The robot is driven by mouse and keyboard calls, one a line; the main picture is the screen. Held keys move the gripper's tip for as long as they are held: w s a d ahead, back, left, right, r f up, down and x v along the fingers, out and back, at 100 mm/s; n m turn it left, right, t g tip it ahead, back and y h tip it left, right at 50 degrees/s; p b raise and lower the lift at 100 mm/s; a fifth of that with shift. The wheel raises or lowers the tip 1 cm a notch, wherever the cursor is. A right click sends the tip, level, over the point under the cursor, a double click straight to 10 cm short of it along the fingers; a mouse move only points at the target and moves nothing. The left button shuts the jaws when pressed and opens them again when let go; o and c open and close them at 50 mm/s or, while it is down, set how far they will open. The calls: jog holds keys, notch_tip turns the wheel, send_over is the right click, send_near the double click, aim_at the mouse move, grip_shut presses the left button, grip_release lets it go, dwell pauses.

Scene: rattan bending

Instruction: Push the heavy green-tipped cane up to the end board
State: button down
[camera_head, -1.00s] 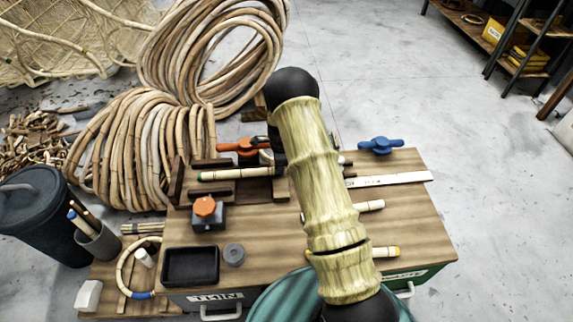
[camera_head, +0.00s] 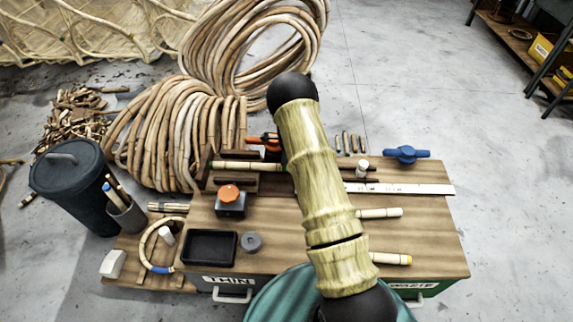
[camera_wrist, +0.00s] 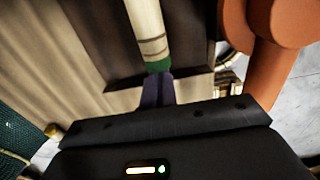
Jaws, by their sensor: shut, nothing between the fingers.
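The green-tipped cane (camera_head: 236,166) lies across a dark wooden holder on the bench, left of my arm in the head view. Its right part is hidden by my arm there. In the wrist view the pale cane (camera_wrist: 147,25) lies between dark boards, with its green tip (camera_wrist: 158,66) towards me. My gripper (camera_wrist: 158,88) is shut and empty, its fingertips right at the green tip; touching or just short, I cannot tell. My arm hides the gripper in the head view. I cannot clearly pick out the end board.
An orange clamp (camera_head: 264,140) stands close behind the cane; it looms at the right in the wrist view (camera_wrist: 268,60). An orange-topped block (camera_head: 230,200), a black tray (camera_head: 209,247) and a grey weight (camera_head: 251,242) sit in front. Other canes (camera_head: 380,213) lie right of my arm.

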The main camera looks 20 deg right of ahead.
jog(key=shift+a, duration=0.1)
jog(key=shift+s+d, duration=0.1)
jog(key=shift+d, duration=0.35)
jog(key=shift+s+d+p, duration=0.15)
jog(key=shift+d+p, duration=0.05)
jog(key=shift+d, duration=0.45)
jog(key=shift+s+d+p, duration=0.15)
jog(key=shift+d+p, duration=0.05)
jog(key=shift+d, duration=0.4)
jog(key=shift+s+d+r, duration=0.1)
jog(key=shift+d+r, duration=0.15)
jog(key=shift+r, duration=0.45)
notch_tip(320, 180, up, 9)
jog(key=p, duration=0.2)
jog(key=shift+s+f+p, duration=0.2)
jog(key=shift+s+p, duration=0.05)
jog(key=shift+p, duration=0.05)
